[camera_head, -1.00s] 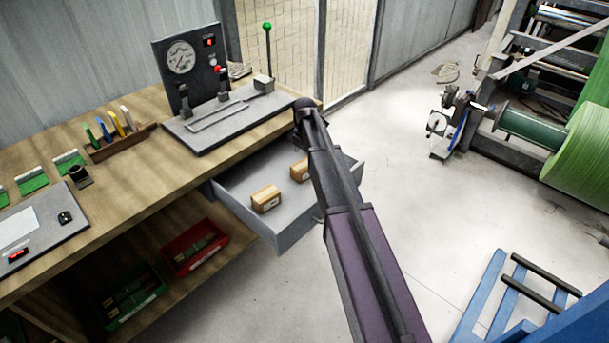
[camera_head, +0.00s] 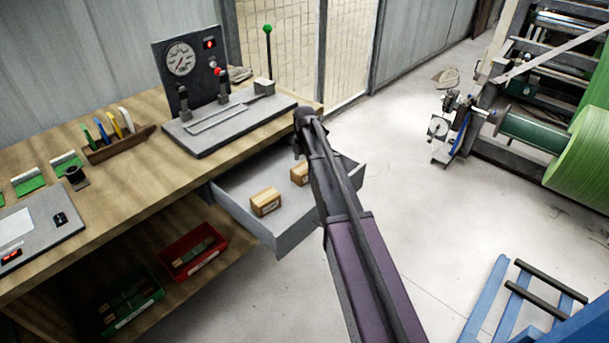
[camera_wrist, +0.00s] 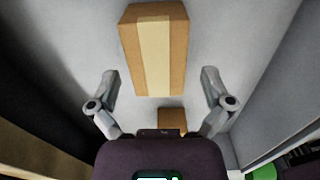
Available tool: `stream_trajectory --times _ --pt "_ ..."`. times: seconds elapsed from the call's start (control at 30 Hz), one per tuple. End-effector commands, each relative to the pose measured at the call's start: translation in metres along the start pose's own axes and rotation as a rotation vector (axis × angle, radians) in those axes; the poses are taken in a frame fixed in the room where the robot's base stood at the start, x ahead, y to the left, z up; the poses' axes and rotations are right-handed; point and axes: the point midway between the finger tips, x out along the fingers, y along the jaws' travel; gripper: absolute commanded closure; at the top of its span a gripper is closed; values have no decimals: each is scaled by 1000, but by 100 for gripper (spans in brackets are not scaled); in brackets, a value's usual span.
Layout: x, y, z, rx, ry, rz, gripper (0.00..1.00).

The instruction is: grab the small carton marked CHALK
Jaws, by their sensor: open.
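Two small brown cartons lie in the open grey drawer (camera_head: 232,199). The nearer carton (camera_head: 265,202) is in full view with a small pale label on its side. The farther carton (camera_head: 299,173) is partly hidden behind my arm. I cannot read CHALK on either. In the wrist view, a large-looking carton (camera_wrist: 155,50) with a pale tape strip lies ahead of my gripper (camera_wrist: 158,78). Another carton (camera_wrist: 172,119) shows lower down, partly hidden by my gripper body. My gripper is open, its fingers apart and empty. The head view does not show the fingers.
The drawer's side walls (camera_wrist: 275,95) rise around the cartons. The wooden bench (camera_head: 150,185) stands above left, with a gauge panel (camera_head: 188,65) on it. A red bin (camera_head: 193,254) and a green bin (camera_head: 130,300) sit on the shelf below.

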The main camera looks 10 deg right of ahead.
Motion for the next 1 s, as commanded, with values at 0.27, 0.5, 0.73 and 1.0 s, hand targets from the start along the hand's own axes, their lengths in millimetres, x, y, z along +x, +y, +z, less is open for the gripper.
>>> stream_trajectory --times 0.27,0.5,0.73,1.0 --pt "25 3 -2 0 0 0 0" --pt "41 3 -1 1 0 0 0" --pt "44 2 -1 1 0 0 0" --pt "44 2 -1 2 0 0 0"
